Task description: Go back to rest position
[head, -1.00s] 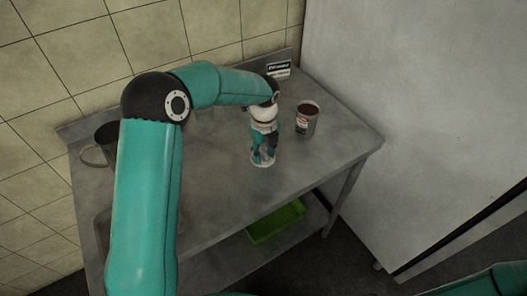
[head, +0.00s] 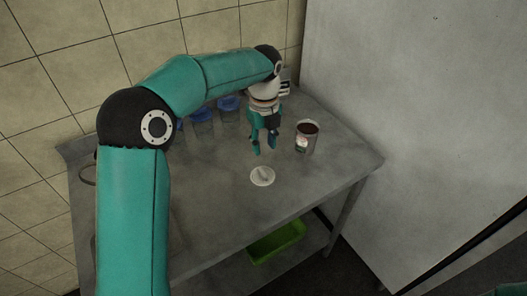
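My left gripper (head: 264,148) hangs above the metal table (head: 215,215), pointing down. Its fingers are apart with nothing between them. A small white round disc (head: 262,176) lies flat on the table just in front of and below the fingertips, apart from them. My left arm arches in from the left side. Of my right arm only a small teal part shows at the bottom right corner, and its gripper is out of view.
A tin can with dark contents (head: 306,139) stands right of the gripper. Several blue-topped containers (head: 229,103) stand at the back by the tiled wall. A green bin (head: 277,243) is on the lower shelf. A large white cabinet (head: 400,120) bounds the right.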

